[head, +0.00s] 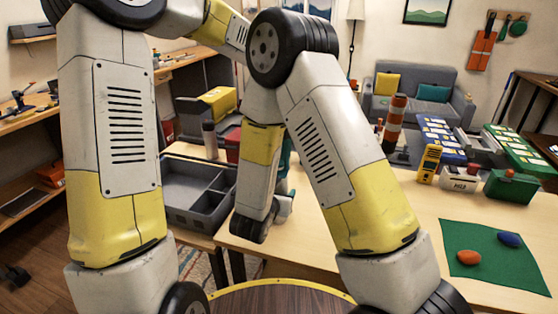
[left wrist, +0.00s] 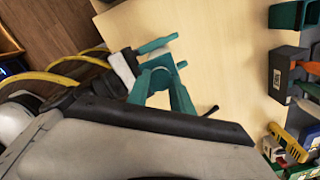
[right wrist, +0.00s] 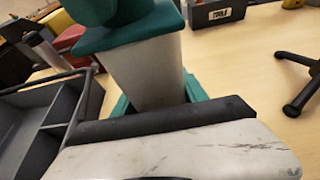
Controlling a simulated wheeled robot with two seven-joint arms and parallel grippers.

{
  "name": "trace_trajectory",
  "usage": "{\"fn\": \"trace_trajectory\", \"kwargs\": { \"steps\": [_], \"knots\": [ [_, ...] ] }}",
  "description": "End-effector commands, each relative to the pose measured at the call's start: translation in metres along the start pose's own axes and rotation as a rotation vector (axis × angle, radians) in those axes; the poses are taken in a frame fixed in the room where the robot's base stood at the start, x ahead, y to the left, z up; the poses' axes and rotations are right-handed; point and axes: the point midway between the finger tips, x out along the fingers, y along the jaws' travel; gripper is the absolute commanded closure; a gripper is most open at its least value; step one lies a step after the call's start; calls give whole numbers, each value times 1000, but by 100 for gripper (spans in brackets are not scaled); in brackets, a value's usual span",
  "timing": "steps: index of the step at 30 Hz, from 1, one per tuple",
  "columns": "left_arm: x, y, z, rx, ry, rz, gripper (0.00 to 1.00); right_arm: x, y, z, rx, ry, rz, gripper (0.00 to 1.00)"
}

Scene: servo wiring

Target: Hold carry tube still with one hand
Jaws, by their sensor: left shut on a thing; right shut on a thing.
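The carry tube (right wrist: 148,72), with a pale grey body and a teal cap, stands large in the right wrist view. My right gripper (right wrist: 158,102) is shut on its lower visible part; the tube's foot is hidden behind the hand. A teal part that may be the tube (head: 284,165) shows behind my arm in the head view. My left gripper (left wrist: 163,84) is over the table in the left wrist view, shut on a teal-and-white thing that I cannot clearly identify. In the head view the left gripper (head: 284,207) is small and partly hidden by its own arm.
A grey divided tray (head: 190,182) stands at the left table edge, with a bottle (head: 210,140) and a red box (head: 233,147) behind it. A green mat (head: 490,271) lies front right. Boxes and a yellow meter (head: 429,164) crowd the back right. The middle table is bare.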

Motion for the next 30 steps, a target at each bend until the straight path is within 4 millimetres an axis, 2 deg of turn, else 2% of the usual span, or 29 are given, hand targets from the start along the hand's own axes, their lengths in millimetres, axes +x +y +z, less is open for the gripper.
{"fn": "trace_trajectory", "kwargs": {
  "steps": [30],
  "knots": [
    [-15,0,0,0,0,-1,100,0,0,0,0,0,0,96]
  ]
}}
